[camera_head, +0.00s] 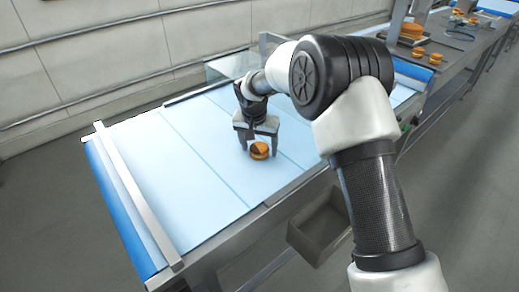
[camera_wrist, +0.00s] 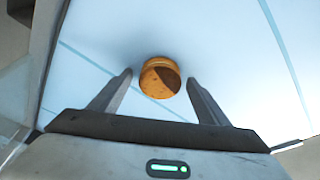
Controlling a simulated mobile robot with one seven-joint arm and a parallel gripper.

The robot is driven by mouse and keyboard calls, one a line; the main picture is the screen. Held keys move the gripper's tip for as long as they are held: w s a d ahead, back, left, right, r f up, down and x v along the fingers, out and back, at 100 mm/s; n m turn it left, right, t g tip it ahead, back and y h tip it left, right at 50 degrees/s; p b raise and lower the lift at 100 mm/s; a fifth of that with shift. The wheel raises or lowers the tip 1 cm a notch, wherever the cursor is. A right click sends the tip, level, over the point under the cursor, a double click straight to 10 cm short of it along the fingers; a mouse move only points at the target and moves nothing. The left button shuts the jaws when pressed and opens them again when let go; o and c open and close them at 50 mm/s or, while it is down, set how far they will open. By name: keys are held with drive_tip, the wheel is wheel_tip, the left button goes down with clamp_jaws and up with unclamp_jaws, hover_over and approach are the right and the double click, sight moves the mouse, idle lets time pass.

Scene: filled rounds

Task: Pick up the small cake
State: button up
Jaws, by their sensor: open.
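The small cake (camera_head: 259,150) is round and golden brown, with a darker wedge on its top. It sits on the light blue belt surface (camera_head: 200,190). My gripper (camera_head: 258,146) is open just above and beside it in the head view. In the wrist view, the small cake (camera_wrist: 160,77) lies between and slightly beyond the tips of my open gripper (camera_wrist: 159,76). A finger shows on each side of it, with a gap to both. I cannot tell the exact height of the fingertips over the belt.
A metal bar (camera_head: 135,190) crosses the belt's left end. A clear panel (camera_head: 230,66) stands behind my gripper. A grey bin (camera_head: 318,228) is below the belt's front edge. More round cakes (camera_head: 412,30) stand on a far table at the upper right. The belt around the cake is bare.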

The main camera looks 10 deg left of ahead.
sight(259, 147)
drive_tip(key=c, duration=0.8)
drive_tip(key=shift+r, duration=0.1)
wheel_tip(259, 147, up, 10)
drive_tip(key=shift+f, duration=0.1)
